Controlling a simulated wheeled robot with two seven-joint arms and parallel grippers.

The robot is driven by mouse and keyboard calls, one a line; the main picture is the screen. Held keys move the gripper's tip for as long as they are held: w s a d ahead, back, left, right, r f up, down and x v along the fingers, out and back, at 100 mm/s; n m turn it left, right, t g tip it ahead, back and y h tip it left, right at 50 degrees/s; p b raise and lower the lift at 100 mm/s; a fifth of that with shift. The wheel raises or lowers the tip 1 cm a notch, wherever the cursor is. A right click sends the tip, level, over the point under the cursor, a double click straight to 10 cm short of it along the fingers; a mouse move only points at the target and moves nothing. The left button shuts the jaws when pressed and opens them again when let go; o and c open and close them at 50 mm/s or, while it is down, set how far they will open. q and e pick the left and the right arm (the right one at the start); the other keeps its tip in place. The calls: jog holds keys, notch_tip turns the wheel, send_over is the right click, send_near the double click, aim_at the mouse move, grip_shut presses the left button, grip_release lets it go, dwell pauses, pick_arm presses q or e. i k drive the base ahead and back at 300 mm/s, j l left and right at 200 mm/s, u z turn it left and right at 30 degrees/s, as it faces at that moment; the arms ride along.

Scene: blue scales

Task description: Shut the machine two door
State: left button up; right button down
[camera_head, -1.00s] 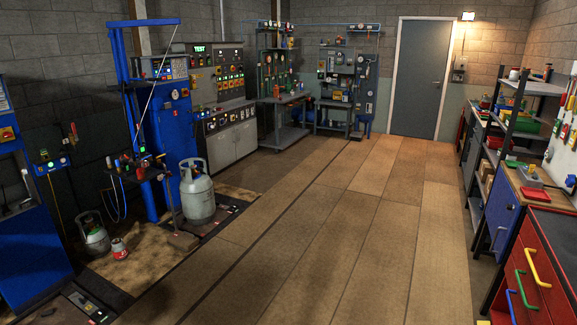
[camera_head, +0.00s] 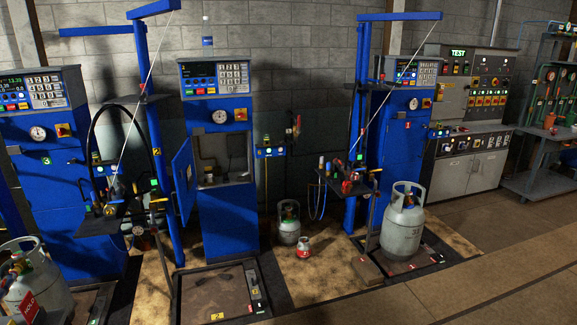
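A blue machine (camera_head: 222,215) stands in the middle of the view, with a keypad and display on top and a round gauge below them. Its blue door (camera_head: 183,179) stands open, swung out to the left on the left side of an opening. The open cabinet (camera_head: 222,158) shows a pale interior with dark parts. A small yellow label that looks like a 2 is on the blue post beside it. Neither of my grippers is in view.
A floor scale (camera_head: 222,290) lies in front of the open machine. A stand with a tray of fittings (camera_head: 110,222) is left of the door. Gas cylinders stand at the left (camera_head: 32,285) and right (camera_head: 402,228). Bare floor (camera_head: 480,290) is clear at lower right.

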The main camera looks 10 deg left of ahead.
aim_at(186, 191)
jog(key=i+j+u, duration=0.2)
jog(key=i+u, duration=0.75)
jog(key=i+l+u, duration=0.25)
jog(key=i+u, duration=0.25)
jog(key=i+j+u, duration=0.2)
jog(key=u, duration=0.3)
jog(key=i+u, duration=0.45)
jog(key=i+l+u, duration=0.1)
jog(key=i+u, duration=0.25)
jog(key=u, duration=0.15)
